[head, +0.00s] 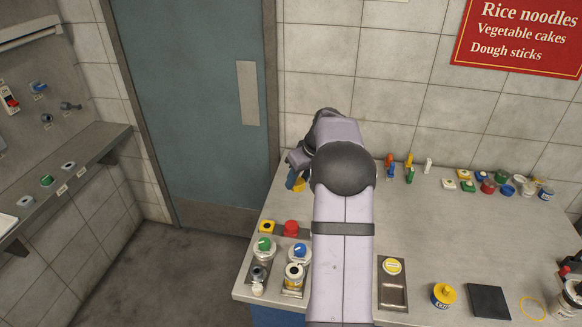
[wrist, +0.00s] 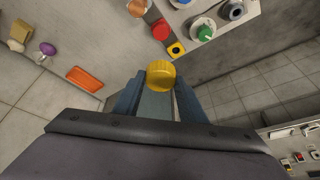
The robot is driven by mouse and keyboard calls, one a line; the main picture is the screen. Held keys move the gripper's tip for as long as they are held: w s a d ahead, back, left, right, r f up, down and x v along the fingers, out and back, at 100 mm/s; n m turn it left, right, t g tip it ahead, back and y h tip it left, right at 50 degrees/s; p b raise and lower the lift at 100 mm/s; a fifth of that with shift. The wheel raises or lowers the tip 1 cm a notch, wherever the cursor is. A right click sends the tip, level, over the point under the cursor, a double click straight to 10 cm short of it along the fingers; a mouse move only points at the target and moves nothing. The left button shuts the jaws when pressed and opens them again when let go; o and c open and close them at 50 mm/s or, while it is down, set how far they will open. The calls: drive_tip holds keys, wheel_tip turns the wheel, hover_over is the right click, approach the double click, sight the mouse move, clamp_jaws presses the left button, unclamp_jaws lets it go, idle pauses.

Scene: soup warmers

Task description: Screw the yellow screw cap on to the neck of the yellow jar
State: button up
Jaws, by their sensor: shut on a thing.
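My gripper (wrist: 160,84) is shut on the yellow screw cap (wrist: 161,74), which sits between the two blue-grey fingertips in the wrist view. In the head view my gripper (head: 295,183) is at the far left of the counter, with a little of the cap's yellow showing beside it. A jar with a yellow band and a pale, open-looking neck (head: 294,275) stands upright near the front left of the counter in the head view; it appears to be the yellow jar. The cap is well apart from it. I cannot make out this jar in the wrist view.
A green knob (head: 264,244), a blue knob (head: 300,251) and a red button (head: 291,228) stand close around the jar. A blue-and-yellow container (head: 443,294) and a black pad (head: 488,301) are at the front right. The middle right of the counter is clear.

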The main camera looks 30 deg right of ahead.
drive_tip(key=s+a+f+n+g+y, duration=0.2)
drive_tip(key=s+a+f+n, duration=0.2)
drive_tip(key=s+n, duration=0.3)
drive_tip(key=s+a+f+n+g+y+p, duration=0.1)
drive_tip(key=s+a+f+n+g+y, duration=0.1)
drive_tip(key=s+a+f+n, duration=0.2)
drive_tip(key=s+a+n, duration=0.2)
drive_tip(key=s+n, duration=0.1)
drive_tip(key=n, duration=0.1)
drive_tip(key=shift+a+n, duration=0.25)
drive_tip(key=shift+n, duration=0.05)
drive_tip(key=shift+f, duration=0.15)
drive_tip(key=shift+f+b, duration=2.6)
drive_tip(key=shift+f, duration=0.25)
drive_tip(key=shift+f+b, duration=1.3)
drive_tip(key=shift+b, duration=0.3)
idle(0.4)
drive_tip(key=o, duration=1.1)
drive_tip(key=shift+r, duration=0.1)
drive_tip(key=shift+b+v, duration=1)
drive_tip(key=shift+v, duration=2.6)
